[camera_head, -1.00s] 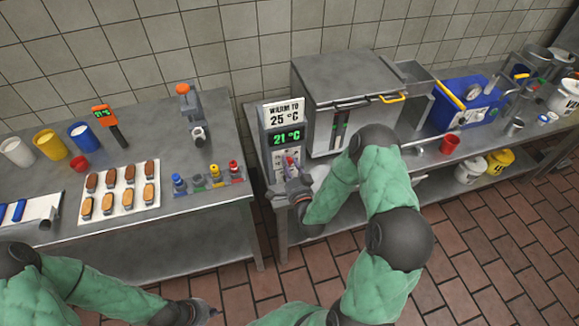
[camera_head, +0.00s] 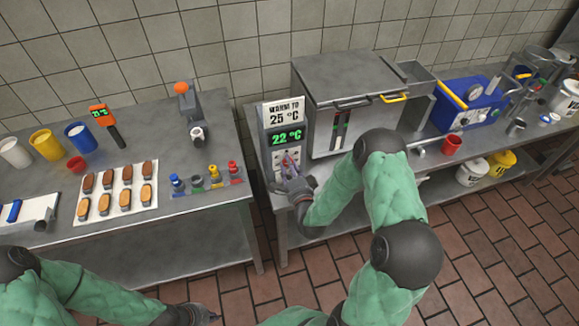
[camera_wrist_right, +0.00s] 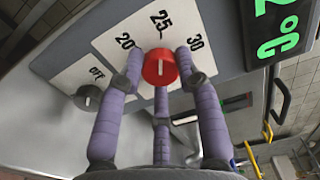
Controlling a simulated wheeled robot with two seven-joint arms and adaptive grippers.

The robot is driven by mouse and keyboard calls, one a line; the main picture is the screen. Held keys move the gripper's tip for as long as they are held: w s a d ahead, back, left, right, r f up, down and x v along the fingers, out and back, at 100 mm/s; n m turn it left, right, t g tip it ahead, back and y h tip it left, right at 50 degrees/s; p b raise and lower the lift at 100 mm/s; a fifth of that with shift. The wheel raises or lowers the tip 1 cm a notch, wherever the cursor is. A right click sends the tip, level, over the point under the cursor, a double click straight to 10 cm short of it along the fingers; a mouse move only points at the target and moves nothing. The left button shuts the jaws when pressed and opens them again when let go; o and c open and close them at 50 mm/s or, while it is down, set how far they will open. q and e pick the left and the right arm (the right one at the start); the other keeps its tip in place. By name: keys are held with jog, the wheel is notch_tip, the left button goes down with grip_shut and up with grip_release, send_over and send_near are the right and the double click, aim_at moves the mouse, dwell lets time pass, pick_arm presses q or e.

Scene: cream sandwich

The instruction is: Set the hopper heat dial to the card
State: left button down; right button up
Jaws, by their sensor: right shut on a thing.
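The card (camera_head: 284,113) above the hopper unit reads "WARM TO 25 °C". The green display (camera_head: 287,137) below it reads 22 °C; part of it shows in the right wrist view (camera_wrist_right: 279,33). The red heat dial (camera_wrist_right: 159,66) sits on a white scale marked 20, 25 and 30. Its white mark points roughly up at the 25. My right gripper (camera_head: 288,170) is shut on the dial, its purple fingers around it in the right wrist view (camera_wrist_right: 160,78). My left gripper (camera_head: 205,314) is low at the bottom edge, away from the tables; its fingers are unclear.
A grey knob (camera_wrist_right: 88,97) with its own scale lies beside the dial. The steel hopper box (camera_head: 350,85) stands right of the panel. On the left table are a tray of éclair-like pieces (camera_head: 117,190), cups and several coloured bottles (camera_head: 196,180). A red cup (camera_head: 452,144) stands further right.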

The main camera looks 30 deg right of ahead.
jog(key=o, duration=1.1)
jog(key=shift+o, duration=0.2)
jog(key=v, duration=1.2)
jog(key=shift+f, duration=0.1)
jog(key=a+f+n+g+y, duration=0.5)
jog(key=a+f+n+g, duration=0.3)
jog(key=f, duration=0.5)
jog(key=s+a+f+n+g+y, duration=0.3)
jog(key=s+a+f+n+g, duration=0.5)
jog(key=s+a, duration=0.4)
jog(key=shift+s+f+n+g, duration=0.35)
jog(key=shift+s+n+g, duration=0.2)
jog(key=shift+n, duration=0.25)
